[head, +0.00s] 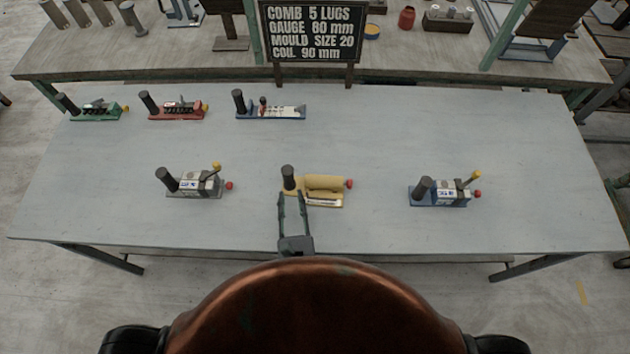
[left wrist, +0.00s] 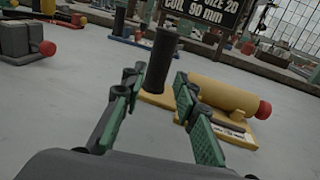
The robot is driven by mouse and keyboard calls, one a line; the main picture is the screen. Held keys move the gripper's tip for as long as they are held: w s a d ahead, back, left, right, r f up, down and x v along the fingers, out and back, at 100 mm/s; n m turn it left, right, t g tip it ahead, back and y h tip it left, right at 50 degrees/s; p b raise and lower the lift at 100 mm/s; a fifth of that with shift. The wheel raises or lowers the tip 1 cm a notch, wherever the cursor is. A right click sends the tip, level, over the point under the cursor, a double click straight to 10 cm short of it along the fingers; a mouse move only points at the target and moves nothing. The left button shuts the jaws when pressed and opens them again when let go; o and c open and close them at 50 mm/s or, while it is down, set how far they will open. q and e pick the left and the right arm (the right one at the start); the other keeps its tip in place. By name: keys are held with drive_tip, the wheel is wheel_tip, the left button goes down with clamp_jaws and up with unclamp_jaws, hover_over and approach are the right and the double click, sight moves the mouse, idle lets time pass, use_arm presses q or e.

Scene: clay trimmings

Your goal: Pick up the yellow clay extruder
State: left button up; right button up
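The yellow clay extruder (head: 325,184) lies on the grey table near its front middle. It has a yellow barrel on a yellow base, a red knob at its right end and an upright black handle (head: 288,175) at its left end. In the left wrist view the yellow barrel (left wrist: 215,94) is right of centre and the black handle (left wrist: 161,62) stands upright. My left gripper (head: 292,197) is open at the handle's near side. In the left wrist view its green-padded fingers (left wrist: 160,105) stand apart, on either side of the handle; contact is not visible. My right gripper is not seen.
A grey tool (head: 198,184) stands to the left and a blue one (head: 440,193) to the right, both with black handles. Green, red and blue tools (head: 271,111) line the table's back left. A black sign (head: 311,32) stands behind. Bare table separates the tools.

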sight(289, 183)
use_arm(q)
drive_tip(key=shift+w+a, duration=0.1)
drive_tip(key=shift+w, duration=0.35)
drive_tip(key=shift+w+a, duration=0.1)
drive_tip(key=shift+w, duration=0.45)
drive_tip(key=w, duration=0.4)
drive_tip(key=shift+w+a+b, duration=0.35)
drive_tip(key=shift+w, duration=0.15)
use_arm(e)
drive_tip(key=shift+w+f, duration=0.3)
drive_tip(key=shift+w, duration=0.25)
use_arm(q)
drive_tip(key=shift+c, duration=0.3)
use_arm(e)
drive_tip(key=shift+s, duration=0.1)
use_arm(q)
clamp_jaws()
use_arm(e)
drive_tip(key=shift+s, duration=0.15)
use_arm(q)
drive_tip(key=shift+r, duration=0.1)
